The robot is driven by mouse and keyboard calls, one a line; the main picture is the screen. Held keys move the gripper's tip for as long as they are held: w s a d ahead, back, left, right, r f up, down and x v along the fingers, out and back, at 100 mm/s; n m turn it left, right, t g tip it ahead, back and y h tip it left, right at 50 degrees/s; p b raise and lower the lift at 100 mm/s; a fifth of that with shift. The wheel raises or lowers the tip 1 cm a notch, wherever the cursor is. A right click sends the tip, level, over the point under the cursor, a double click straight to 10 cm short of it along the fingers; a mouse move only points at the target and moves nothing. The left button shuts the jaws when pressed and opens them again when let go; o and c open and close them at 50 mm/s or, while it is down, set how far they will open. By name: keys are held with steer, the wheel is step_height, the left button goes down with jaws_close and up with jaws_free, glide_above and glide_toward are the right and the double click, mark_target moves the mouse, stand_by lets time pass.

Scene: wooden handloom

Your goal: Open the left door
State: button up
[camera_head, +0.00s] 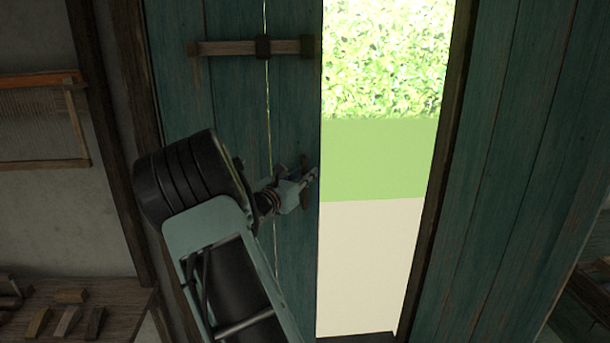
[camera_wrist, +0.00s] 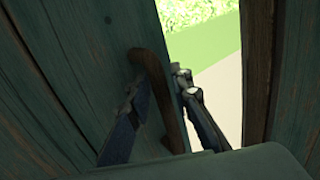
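The left door (camera_head: 222,100) is a teal plank door that stands partly open, with a bright gap along its right edge. A curved brown upright handle (camera_wrist: 163,95) is fixed near that edge; in the head view it is mostly behind my gripper (camera_head: 312,176). In the wrist view my gripper (camera_wrist: 160,88) has its two fingers apart, one on each side of the handle. Thin gaps seem to show between fingers and handle; contact is hard to tell. The right finger lies over the door's edge and the gap.
A wooden bar latch (camera_head: 230,47) crosses the door above my arm. The right teal door (camera_head: 510,170) with a dark edge post (camera_head: 440,150) bounds the gap. A bench (camera_head: 110,295) with wooden pieces stands lower left, below a wall frame (camera_head: 40,160). Outside looks clear.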

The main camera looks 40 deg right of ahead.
jaws_close()
steer(key=shift+a, duration=0.1)
